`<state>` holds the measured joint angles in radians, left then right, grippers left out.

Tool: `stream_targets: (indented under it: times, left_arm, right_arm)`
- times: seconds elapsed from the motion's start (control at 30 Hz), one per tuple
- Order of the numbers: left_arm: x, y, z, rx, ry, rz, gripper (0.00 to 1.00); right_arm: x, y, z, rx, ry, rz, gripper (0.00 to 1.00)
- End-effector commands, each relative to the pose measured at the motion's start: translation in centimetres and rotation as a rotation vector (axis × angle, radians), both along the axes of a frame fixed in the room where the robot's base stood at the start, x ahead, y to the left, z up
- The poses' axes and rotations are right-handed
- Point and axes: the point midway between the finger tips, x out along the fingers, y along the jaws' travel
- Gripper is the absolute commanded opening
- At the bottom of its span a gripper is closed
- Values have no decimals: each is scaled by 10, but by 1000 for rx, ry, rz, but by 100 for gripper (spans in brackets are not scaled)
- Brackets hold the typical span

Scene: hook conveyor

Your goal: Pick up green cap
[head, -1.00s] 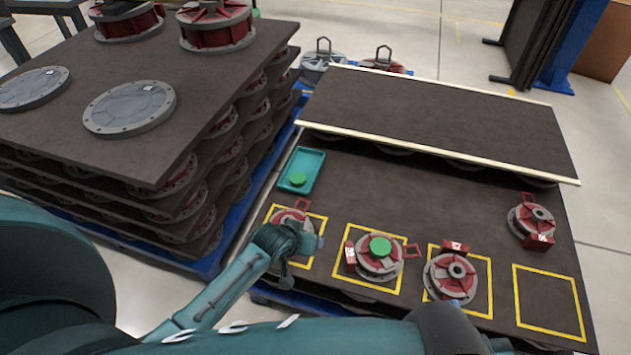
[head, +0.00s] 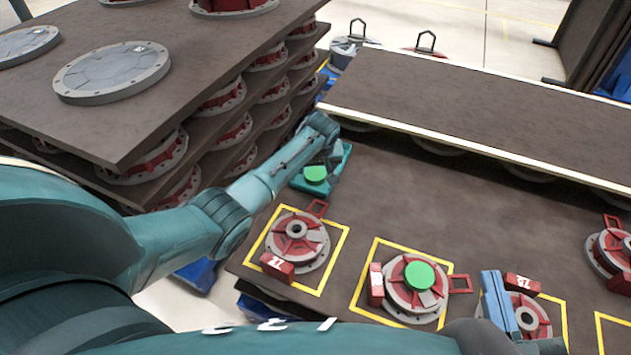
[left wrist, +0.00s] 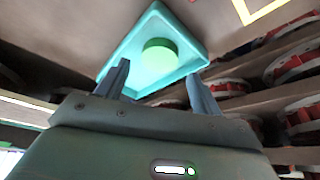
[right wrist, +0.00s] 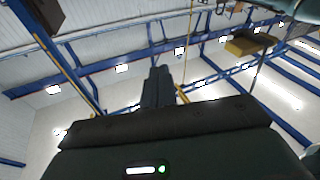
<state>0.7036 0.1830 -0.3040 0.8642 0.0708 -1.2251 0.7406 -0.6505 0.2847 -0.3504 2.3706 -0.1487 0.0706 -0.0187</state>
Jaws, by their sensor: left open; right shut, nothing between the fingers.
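A green cap (head: 316,174) lies in a teal tray (head: 334,184) at the left back corner of the work table. In the left wrist view the cap (left wrist: 160,54) sits in the tray (left wrist: 190,50), just beyond my fingertips. My left gripper (left wrist: 160,82) is open and empty, its two fingers apart on either side of the cap and not touching it. In the head view the left gripper (head: 328,152) is over the tray, partly hidden by its arm. A second green cap (head: 419,276) sits on a red and grey hub. My right gripper (right wrist: 157,72) is shut and empty.
Several red and grey hubs stand in yellow squares, such as the leftmost hub (head: 297,240). A raised dark shelf (head: 480,95) with a pale edge lies behind the tray. Stacked boards with discs (head: 112,72) rise on the left, close to my left arm.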

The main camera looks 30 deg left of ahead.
Motion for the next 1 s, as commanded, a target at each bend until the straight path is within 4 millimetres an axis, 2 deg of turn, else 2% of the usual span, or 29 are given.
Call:
stream_targets:
  times: [0.03, 0.17, 0.3, 0.5, 0.87, 1.0]
  left_arm:
    - [2, 1, -7, -1, -1, 0, 67]
    - [4, 2, -12, -1, -1, 0, 67]
    - [8, 7, -30, 0, -1, 0, 67]
    - [17, 13, -52, 0, -1, -1, 67]
    - [19, 14, -56, -1, -2, -2, 67]
    - [19, 14, -56, -1, -2, -2, 56]
  right_arm:
    - [0, 1, -2, 10, -1, 3, 0]
    - [1, 1, -3, 22, 2, 8, 0]
    - [1, 4, -8, 58, 0, 22, 0]
    - [4, 7, -1, 111, -41, 52, 0]
    - [5, 7, 8, 122, -67, 62, 0]
    - [5, 7, 8, 121, -68, 61, 0]
